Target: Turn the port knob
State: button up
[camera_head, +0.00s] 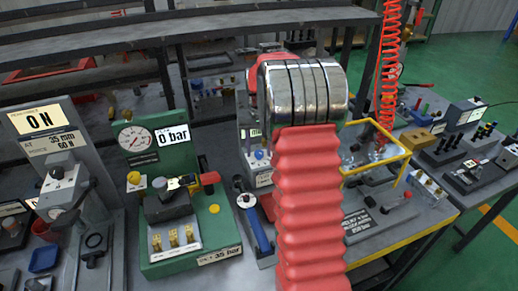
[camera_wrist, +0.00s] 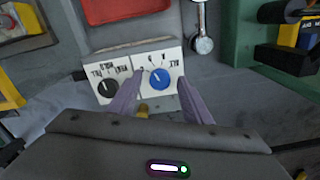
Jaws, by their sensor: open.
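In the wrist view a pale panel carries two round knobs with dark markings around them. The blue knob (camera_wrist: 160,78) has a white pointer line and is on the right. The black knob (camera_wrist: 106,88) is on the left. The lettering is too small to tell which is the port knob. My gripper (camera_wrist: 159,86) is open, its two purple fingers apart on either side of the blue knob. Whether they touch it cannot be told. In the head view my red-sleeved arm hides the gripper and most of this area.
A red tray (camera_wrist: 125,10) lies beyond the panel, with a metal ball-ended tool (camera_wrist: 201,40) to its right. A green gauge block (camera_head: 190,225) stands left of my arm. A yellow-framed station (camera_head: 400,180) and a coiled red hose (camera_head: 388,80) are to the right.

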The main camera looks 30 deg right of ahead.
jog(key=shift+c, duration=0.7)
jog(key=c, duration=0.9)
jog(key=shift+n, duration=0.5)
jog(key=n, duration=0.2)
jog(key=shift+n, duration=2.5)
jog(key=o, duration=1)
